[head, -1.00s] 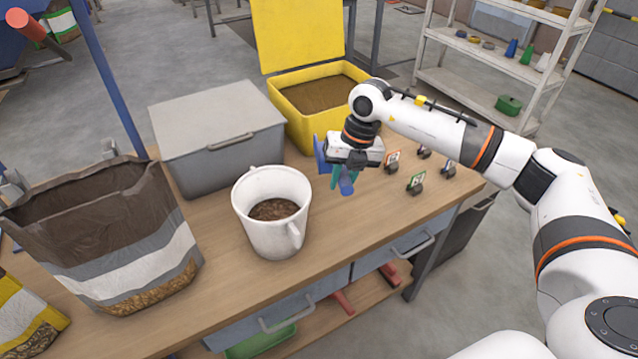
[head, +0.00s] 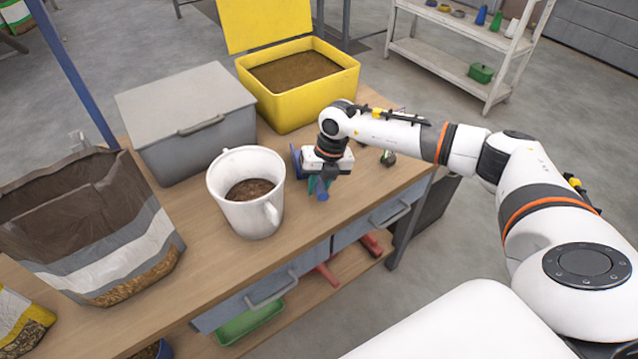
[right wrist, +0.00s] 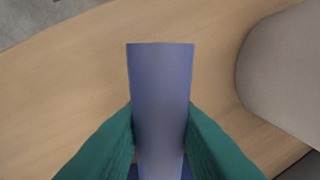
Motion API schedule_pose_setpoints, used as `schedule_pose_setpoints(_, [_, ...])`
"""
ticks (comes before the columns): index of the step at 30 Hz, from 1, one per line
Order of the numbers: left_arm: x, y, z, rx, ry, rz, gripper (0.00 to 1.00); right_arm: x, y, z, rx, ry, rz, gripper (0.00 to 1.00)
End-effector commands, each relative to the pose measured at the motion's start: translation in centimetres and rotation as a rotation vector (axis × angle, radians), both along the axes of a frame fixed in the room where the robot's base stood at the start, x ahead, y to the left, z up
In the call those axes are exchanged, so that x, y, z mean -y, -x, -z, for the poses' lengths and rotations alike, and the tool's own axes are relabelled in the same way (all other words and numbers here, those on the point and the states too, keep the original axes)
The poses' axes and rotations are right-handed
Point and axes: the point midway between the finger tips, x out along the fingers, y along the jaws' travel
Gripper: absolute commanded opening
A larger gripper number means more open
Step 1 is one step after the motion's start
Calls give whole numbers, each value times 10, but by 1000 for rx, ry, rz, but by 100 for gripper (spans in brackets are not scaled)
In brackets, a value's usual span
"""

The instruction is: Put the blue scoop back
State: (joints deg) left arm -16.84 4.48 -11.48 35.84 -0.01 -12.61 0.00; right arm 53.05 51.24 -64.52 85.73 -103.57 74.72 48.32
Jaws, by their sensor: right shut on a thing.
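The blue scoop (head: 296,160) is in my right gripper (head: 318,184), above the workbench, to the right of the white bucket. In the head view its blue parts show beside and below the gripper, and the rest is hidden behind it. In the right wrist view the blue handle (right wrist: 160,100) stands between the two green fingers (right wrist: 160,145), which are shut on it. My left gripper is not in view.
The white bucket (head: 221,205) holds brown pellets. A grey lidded box (head: 190,130) and an open yellow bin (head: 285,118) stand behind it. An open bag (head: 60,225) stands at the left. Small tag holders (head: 388,158) stand right of the gripper. The front bench top (head: 200,272) is clear.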

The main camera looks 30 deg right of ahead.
Motion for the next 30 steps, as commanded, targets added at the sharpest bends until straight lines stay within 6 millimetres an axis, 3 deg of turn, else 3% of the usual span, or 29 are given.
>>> schedule_pose_setpoints(2, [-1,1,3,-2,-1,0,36,0,0,3,1,0,0,0])
schedule_pose_setpoints(3, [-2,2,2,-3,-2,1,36,0,0,2,0,0,0,30])
schedule_pose_setpoints(6, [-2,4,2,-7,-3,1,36,0,0,2,0,0,0,46])
schedule_pose_setpoints(14, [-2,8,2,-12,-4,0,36,0,0,1,0,0,0,46])
schedule_pose_setpoints(19, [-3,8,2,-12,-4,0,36,3,0,-9,3,0,2,46])
schedule_pose_setpoints(30, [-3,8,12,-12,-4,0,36,18,5,-83,5,1,1,46])
